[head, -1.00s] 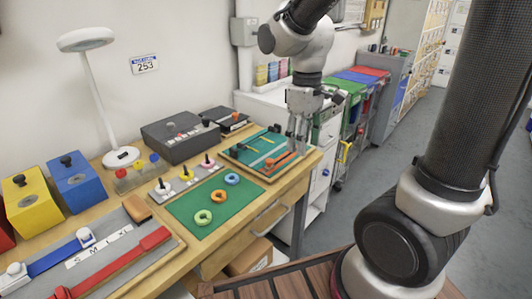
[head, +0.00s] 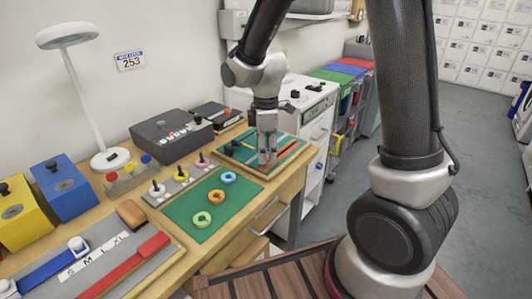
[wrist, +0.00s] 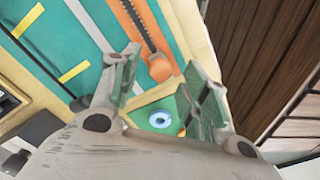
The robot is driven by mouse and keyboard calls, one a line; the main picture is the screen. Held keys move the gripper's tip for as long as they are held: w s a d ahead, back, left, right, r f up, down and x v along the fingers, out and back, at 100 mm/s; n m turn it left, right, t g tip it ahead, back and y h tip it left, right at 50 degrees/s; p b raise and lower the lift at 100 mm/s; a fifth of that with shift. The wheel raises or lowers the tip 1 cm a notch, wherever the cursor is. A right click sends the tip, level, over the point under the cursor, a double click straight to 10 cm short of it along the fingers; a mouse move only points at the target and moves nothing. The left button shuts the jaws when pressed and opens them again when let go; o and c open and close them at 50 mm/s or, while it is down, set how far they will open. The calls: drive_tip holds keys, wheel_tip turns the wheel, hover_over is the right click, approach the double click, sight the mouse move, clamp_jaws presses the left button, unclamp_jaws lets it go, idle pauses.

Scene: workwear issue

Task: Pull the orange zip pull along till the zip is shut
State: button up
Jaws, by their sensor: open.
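The orange zip pull (wrist: 160,68) sits at the near end of a dark toothed zip (wrist: 139,24) on an orange strip in the wrist view. The zip is on a teal board with a pale wooden rim (head: 232,161), at the right end of the bench. My gripper (wrist: 161,76) is open, one finger on each side of the pull in the wrist view. I cannot tell whether the fingers touch it. In the head view my gripper (head: 267,157) points down over the board and hides the pull there.
A green mat (head: 190,218) with several coloured rings lies left of the board. A grey box (head: 170,137) stands behind, near a white lamp (head: 88,100). A white cabinet (head: 314,115) stands to the right. Yellow strips (wrist: 74,72) lie on the board beside the zip.

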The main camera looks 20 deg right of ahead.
drive_tip(key=shift+f, duration=0.55)
clamp_jaws()
approach(294, 144)
wheel_tip(294, 144, down, 5)
drive_tip(key=shift+w+f, duration=0.1)
unclamp_jaws()
wheel_tip(294, 144, up, 12)
idle(0.7)
